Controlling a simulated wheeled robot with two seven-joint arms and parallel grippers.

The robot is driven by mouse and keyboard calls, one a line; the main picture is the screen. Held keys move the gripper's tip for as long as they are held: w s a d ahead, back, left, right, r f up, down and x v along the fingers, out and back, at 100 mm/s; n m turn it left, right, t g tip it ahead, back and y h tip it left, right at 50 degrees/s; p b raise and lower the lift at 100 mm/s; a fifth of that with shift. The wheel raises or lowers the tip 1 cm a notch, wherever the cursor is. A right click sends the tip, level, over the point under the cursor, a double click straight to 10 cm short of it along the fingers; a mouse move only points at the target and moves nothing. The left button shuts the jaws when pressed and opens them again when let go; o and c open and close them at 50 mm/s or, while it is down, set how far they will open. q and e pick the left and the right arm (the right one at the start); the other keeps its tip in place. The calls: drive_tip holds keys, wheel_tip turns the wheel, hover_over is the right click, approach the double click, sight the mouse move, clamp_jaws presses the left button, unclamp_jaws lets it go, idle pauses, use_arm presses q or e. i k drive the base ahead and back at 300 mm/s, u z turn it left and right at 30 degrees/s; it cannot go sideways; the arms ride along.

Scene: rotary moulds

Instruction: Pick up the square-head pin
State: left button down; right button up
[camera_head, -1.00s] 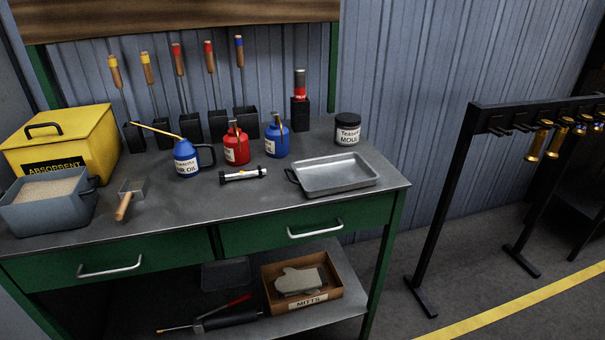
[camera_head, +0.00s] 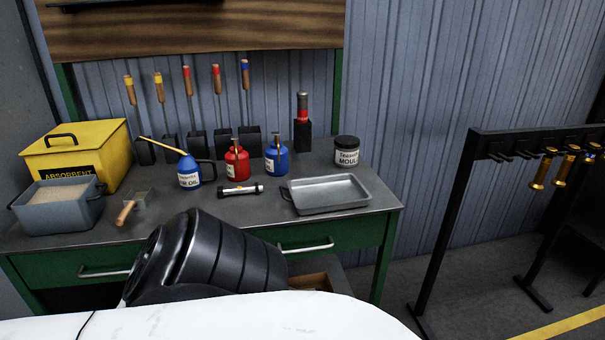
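Several brass-coloured pin-like pieces hang from the black rack (camera_head: 476,190) at the right. One brass piece (camera_head: 541,172) hangs at the left of the group, and another brass piece (camera_head: 561,170) hangs beside it. They are too small for me to tell whether any has a square head. No piece that I can be sure is the square-head pin shows elsewhere. Neither of my grippers is in view. A black link of my own arm and a white part of my body cover the lower front of the bench.
The green workbench (camera_head: 352,240) carries a grey tray (camera_head: 330,208), a black jar (camera_head: 346,152), a blue oil can (camera_head: 188,174), a red can (camera_head: 236,163), a blue can (camera_head: 276,161), a yellow absorbent box (camera_head: 100,150) and a sand bin (camera_head: 58,212). Floor shows between bench and rack.

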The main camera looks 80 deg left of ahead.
sight(239, 190)
drive_tip(key=i, duration=1.2)
drive_tip(key=u, duration=2.3)
